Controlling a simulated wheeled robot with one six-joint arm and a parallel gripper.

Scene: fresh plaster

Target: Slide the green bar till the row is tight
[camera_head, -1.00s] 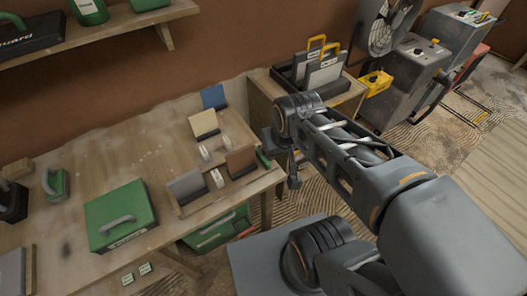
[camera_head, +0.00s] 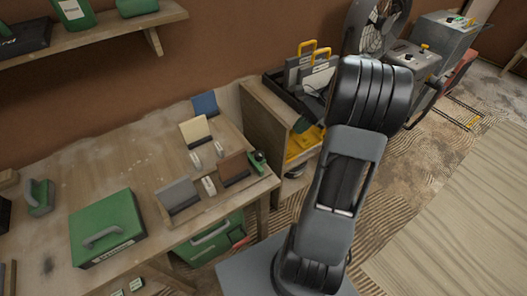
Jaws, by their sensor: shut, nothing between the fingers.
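On the right part of the wooden workbench, a wooden rail holds a row: a grey plate (camera_head: 178,196), a white tag (camera_head: 209,186), a brown plate (camera_head: 235,169) and, at the right end, a small dark green piece (camera_head: 258,163) with a black part, which looks like the green bar. Whether it touches the brown plate is too small to tell. Behind stand a cream plate (camera_head: 195,131), a blue plate (camera_head: 205,104) and small white tags. My arm rises right of the bench, and my gripper does not show in the current view.
A green case (camera_head: 107,228) lies on the bench left of the row. A cabinet (camera_head: 258,118) with a dark tray of yellow-handled plates stands at the bench's right end. Another green case (camera_head: 210,243) is under the bench. The bench top behind the green case is mostly clear.

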